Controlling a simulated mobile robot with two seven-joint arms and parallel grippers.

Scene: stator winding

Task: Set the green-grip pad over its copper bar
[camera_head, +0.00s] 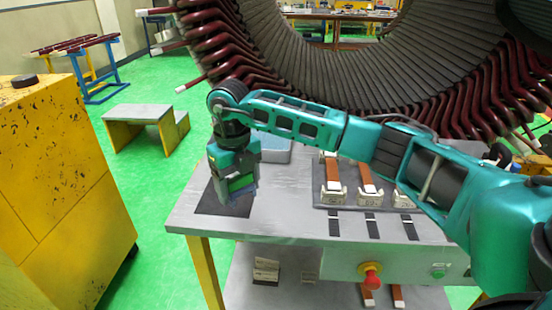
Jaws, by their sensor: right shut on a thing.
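My right gripper (240,190) reaches across from the right and points down over a dark mat (208,203) at the left end of the grey table (285,222). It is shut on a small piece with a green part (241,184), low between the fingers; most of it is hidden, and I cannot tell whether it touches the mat. Copper bars stand in pale blocks on a grey plate right of the gripper: a left bar (331,172) and a middle bar (367,178). A third block (404,197) is partly behind my arm. My left gripper is not in view.
Three black strips lie before the blocks, the left one (334,224) nearest the gripper. The large stator (350,65) rises behind the table. A red button (372,281) is on the front. A yellow cabinet (60,170) stands left.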

